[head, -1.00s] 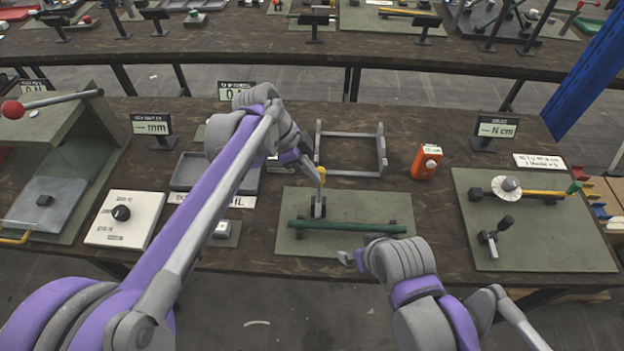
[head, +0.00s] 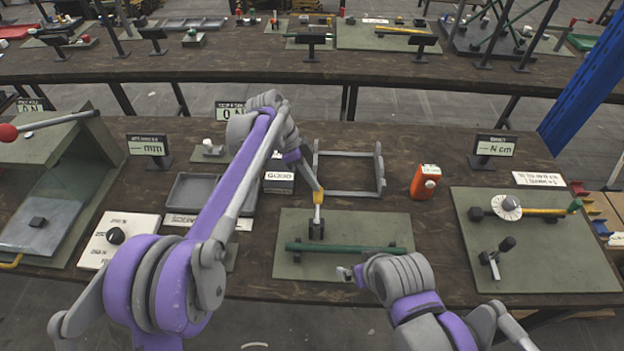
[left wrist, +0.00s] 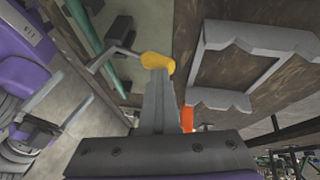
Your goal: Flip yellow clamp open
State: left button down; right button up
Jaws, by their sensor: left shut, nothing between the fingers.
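The clamp (head: 317,229) stands on a green-grey board, with its handle upright and a yellow tip (head: 319,197) at the top. The yellow tip also shows in the left wrist view (left wrist: 157,63). My left gripper (head: 314,183) is shut and empty, its fingertips right at the yellow tip; I cannot tell whether they touch it. In the left wrist view the shut fingers (left wrist: 158,88) end just below the tip. A green bar (head: 345,248) lies across the board by the clamp's base.
A grey frame (head: 349,190) lies behind the board, and an orange device (head: 425,182) stands to its right. A second board (head: 540,265) with a dial and lever is at the right.

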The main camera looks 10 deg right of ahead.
pick_arm(q)
jog(key=shift+w+f, duration=0.1)
jog(key=shift+f, duration=0.45)
pick_arm(e)
jog(key=shift+s+f, duration=0.1)
jog(key=shift+s, duration=0.05)
